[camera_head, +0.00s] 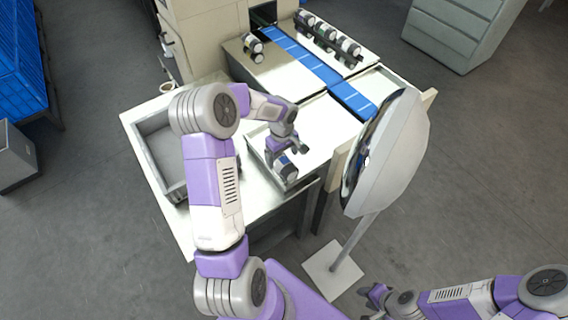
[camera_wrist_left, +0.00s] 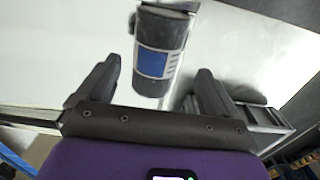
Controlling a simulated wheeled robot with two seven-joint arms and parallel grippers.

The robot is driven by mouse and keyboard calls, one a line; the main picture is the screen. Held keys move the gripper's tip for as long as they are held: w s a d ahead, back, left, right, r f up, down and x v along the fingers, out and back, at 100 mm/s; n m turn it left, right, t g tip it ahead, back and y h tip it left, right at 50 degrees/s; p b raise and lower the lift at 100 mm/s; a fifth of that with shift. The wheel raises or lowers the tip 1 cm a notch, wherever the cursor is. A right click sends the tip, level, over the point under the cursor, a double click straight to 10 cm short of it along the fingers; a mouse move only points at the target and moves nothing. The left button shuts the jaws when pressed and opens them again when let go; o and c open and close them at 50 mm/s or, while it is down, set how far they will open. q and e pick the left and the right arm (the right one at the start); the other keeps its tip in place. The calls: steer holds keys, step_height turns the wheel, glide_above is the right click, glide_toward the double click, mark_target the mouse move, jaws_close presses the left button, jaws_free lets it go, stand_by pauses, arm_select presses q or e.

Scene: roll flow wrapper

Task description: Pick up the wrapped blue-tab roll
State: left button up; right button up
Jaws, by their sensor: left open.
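A dark roll with a blue and white label (camera_wrist_left: 155,62) lies on a pale metal surface in the left wrist view. It sits ahead of and between the two fingers of my left gripper (camera_wrist_left: 152,88), with a gap on both sides. In the head view the open left gripper (camera_head: 285,156) points down over the tray (camera_head: 312,125) in front of the belt, and the roll (camera_head: 290,173) shows at its fingers, partly hidden. My right gripper (camera_head: 374,299) is low at the bottom right, away from the table, too small to read its jaws.
A blue belt (camera_head: 308,62) runs from the wrapping machine (camera_head: 205,35), with several rolls (camera_head: 331,39) beside it and a pair of rolls (camera_head: 252,47) on the left plate. A grey bin (camera_head: 157,153) stands left of my arm. A round mirror (camera_head: 395,150) on a stand is to the right.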

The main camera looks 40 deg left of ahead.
mark_target(283, 160)
arm_select(q)
steer(key=f, duration=0.4)
steer(key=shift+w+f+b, duration=0.2)
steer(key=shift+w+b, duration=0.05)
steer(key=shift+b, duration=0.1)
steer(key=shift+c, duration=0.2)
steer(key=c, duration=1.4)
